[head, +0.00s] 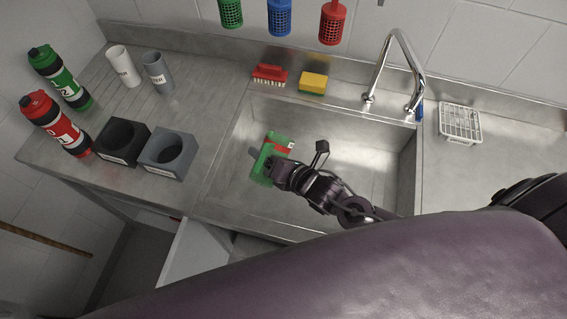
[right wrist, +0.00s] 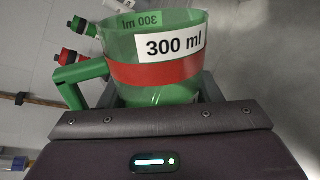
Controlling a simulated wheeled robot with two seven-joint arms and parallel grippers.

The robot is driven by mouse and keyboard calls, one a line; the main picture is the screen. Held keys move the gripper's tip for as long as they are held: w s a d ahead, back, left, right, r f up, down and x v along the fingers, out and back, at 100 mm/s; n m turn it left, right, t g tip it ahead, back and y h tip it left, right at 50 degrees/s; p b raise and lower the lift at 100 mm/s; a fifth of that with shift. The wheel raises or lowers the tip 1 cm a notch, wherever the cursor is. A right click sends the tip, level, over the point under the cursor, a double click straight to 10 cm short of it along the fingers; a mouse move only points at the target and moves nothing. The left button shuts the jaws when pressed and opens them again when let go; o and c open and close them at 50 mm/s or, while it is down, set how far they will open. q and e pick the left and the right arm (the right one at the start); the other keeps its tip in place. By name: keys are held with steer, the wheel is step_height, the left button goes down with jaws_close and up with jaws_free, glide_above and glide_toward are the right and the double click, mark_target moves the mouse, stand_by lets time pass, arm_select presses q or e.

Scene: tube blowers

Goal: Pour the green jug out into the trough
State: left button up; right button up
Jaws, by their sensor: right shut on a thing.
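The green jug (head: 281,139) is in my right gripper, above the left part of the steel trough (head: 345,115). It has a red band and a white "300 ml" label. In the right wrist view the jug (right wrist: 155,92) fills the middle, with its handle on the left. Bottles behind it appear sideways there, so the jug looks strongly tipped. My right gripper (head: 272,166) is shut around its body; the fingers are partly hidden. I cannot make out any liquid. My left gripper is not in view.
Green bottle (head: 62,78), red bottle (head: 58,125), two cups (head: 158,72) and two square holders (head: 170,155) stand on the left drainer. A red brush (head: 269,73) and a sponge (head: 313,83) lie behind the trough. The tap (head: 398,70) arches at its back right.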

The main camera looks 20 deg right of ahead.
steer(key=shift+r+n+t+h, duration=0.3)
steer(key=shift+n+t+h, duration=0.15)
steer(key=shift+n, duration=0.55)
steer(key=shift+r+n+t, duration=0.35)
steer(key=shift+n+t, duration=0.1)
steer(key=shift+n, duration=0.45)
steer(key=n, duration=0.1)
steer(key=r+n+t, duration=0.1)
steer(key=n, duration=0.1)
steer(key=shift+t+h+p, duration=0.25)
steer(key=shift+t+p, duration=0.05)
steer(key=shift+p, duration=0.05)
steer(key=shift+r+n+t, duration=0.25)
steer(key=shift+n+t, duration=0.15)
steer(key=shift+n, duration=0.6)
steer(key=d+h+b, duration=0.1)
steer(key=b, duration=0.1)
steer(key=w+d+r+m+h+b, duration=0.1)
steer(key=d+b, duration=0.1)
steer(key=w+d+m+b, duration=0.1)
steer(key=b, duration=0.1)
steer(key=shift+d+r+t+h, duration=0.25)
steer(key=shift+t+h, duration=0.05)
steer(key=shift+h, duration=0.1)
steer(key=d+r+m+h+b, duration=0.1)
steer(key=d+r+h+b, duration=0.1)
steer(key=d+r+b, duration=0.2)
steer(key=shift+w+d, duration=0.15)
steer(key=shift+d, duration=0.3)
